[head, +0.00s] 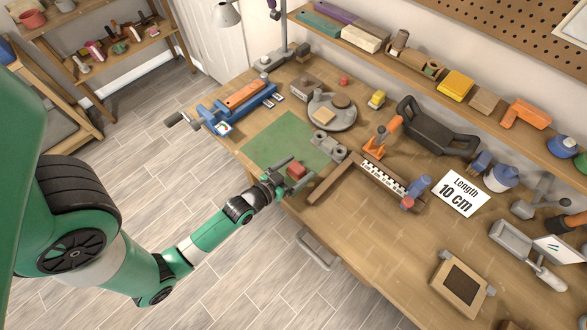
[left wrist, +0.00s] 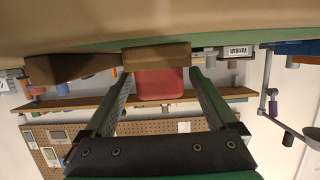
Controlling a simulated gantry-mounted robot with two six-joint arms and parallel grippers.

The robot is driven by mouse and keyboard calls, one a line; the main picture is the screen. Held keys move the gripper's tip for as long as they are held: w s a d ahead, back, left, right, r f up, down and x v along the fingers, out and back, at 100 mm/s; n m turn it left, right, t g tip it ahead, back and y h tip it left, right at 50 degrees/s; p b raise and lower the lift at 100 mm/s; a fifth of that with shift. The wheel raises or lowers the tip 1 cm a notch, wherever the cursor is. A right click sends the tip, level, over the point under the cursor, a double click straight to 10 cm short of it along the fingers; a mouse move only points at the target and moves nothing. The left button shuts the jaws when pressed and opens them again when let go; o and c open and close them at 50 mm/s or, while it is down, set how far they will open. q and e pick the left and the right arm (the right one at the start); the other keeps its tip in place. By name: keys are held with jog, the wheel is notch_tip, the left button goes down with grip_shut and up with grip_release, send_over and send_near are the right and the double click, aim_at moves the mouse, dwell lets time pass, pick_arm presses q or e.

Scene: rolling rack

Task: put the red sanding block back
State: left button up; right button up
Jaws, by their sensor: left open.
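The red sanding block (head: 296,170) sits at the front edge of the workbench, by the corner of the green mat (head: 285,140). In the left wrist view, which shows the bench at the top, the red block (left wrist: 160,85) has a brown part (left wrist: 155,56) on its bench side. My left gripper (head: 284,181) is open, with its fingers pointing at the block. In the wrist view the block appears between the two fingers (left wrist: 165,95), with gaps at both sides; I cannot tell how deep it sits between them. My right gripper is out of view.
A wooden L-shaped piece (head: 331,184) lies just right of the block. A grey two-ring part (head: 328,147) and a round grey dish (head: 332,112) stand behind. A blue vise (head: 237,107) is at the left. A wall shelf (head: 400,66) holds several blocks. Bare bench (head: 370,225) lies to the right.

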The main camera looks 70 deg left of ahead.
pick_arm(q)
jog(key=v, duration=1.2)
jog(key=w+d+r+m+t+h, duration=0.15)
jog(key=w+r+t, duration=0.25)
jog(key=w+r, duration=0.9)
jog(key=w+d+r+m+t+h, duration=0.15)
jog(key=w+r+t, duration=0.25)
jog(key=w+r, duration=0.85)
jog(key=s+d+r+m+t+h, duration=0.1)
jog(key=s+d+r+t+h, duration=0.1)
jog(key=r, duration=0.9)
jog(key=s+d+r+m+t+h, duration=0.1)
jog(key=d+r, duration=0.4)
jog(key=r, duration=0.7)
jog(key=s+d+r+m+t+h, duration=0.1)
jog(key=s+d+r+t+h, duration=0.1)
jog(key=r, duration=1)
jog(key=s+d+t, duration=0.1)
jog(key=s+d, duration=0.1)
jog(key=s, duration=0.1)
jog(key=shift+s+d+t+h, duration=0.3)
jog(key=shift+h, duration=0.1)
